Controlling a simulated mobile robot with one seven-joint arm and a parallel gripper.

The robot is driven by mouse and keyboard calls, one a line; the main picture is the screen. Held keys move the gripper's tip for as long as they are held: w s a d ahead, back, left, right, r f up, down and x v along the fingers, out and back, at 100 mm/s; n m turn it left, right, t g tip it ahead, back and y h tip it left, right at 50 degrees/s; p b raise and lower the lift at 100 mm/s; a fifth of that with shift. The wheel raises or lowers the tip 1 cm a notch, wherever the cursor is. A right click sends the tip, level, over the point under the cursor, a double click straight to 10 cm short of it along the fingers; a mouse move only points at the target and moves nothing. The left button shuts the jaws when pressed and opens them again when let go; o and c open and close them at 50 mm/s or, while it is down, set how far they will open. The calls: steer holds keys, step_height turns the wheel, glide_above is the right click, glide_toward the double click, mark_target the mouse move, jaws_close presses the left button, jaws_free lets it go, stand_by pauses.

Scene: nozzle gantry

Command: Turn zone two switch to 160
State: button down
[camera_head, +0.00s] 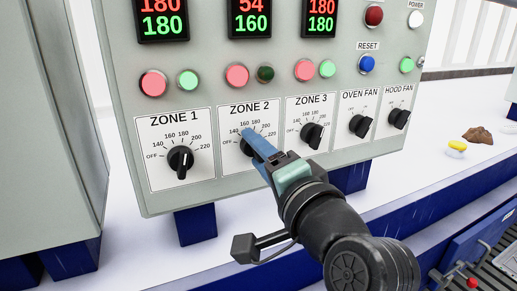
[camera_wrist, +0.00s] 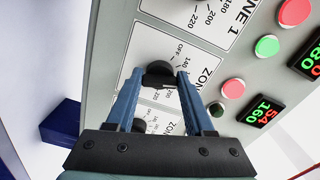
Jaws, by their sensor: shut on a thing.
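The black ZONE 2 knob (camera_head: 245,148) is on a white dial plate on the grey control panel, mostly hidden behind my blue fingers in the head view. My gripper (camera_head: 255,142) is shut on this knob. In the wrist view the knob (camera_wrist: 159,73) sits between the two fingers of my gripper (camera_wrist: 160,77). The knob's pointer is hidden, so its exact setting cannot be read from the dial. The ZONE 2 display (camera_head: 250,18) reads 54 in red above 160 in green.
The ZONE 1 knob (camera_head: 180,160) is to the left and the ZONE 3 knob (camera_head: 312,134) to the right, close to my gripper. Oven fan (camera_head: 360,126) and hood fan (camera_head: 399,118) knobs are further right. Lamps line the panel above the dials.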

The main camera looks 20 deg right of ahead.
steer(key=shift+r, duration=0.1)
stand_by(0.5)
steer(key=shift+c, duration=1.4)
jaws_free()
steer(key=s+b, duration=0.4)
steer(key=s, duration=0.9)
steer(key=shift+d, duration=0.2)
steer(key=shift+w, duration=0.1)
steer(key=a+r+n+t+b, duration=0.5)
steer(key=a+r+n+t, duration=0.4)
steer(key=a+r+n, duration=0.3)
steer(key=a+n, duration=0.2)
steer(key=a, duration=0.2)
steer(key=shift+a+r+h, duration=0.2)
steer(key=shift+a+h, duration=0.05)
steer(key=shift+h, duration=0.05)
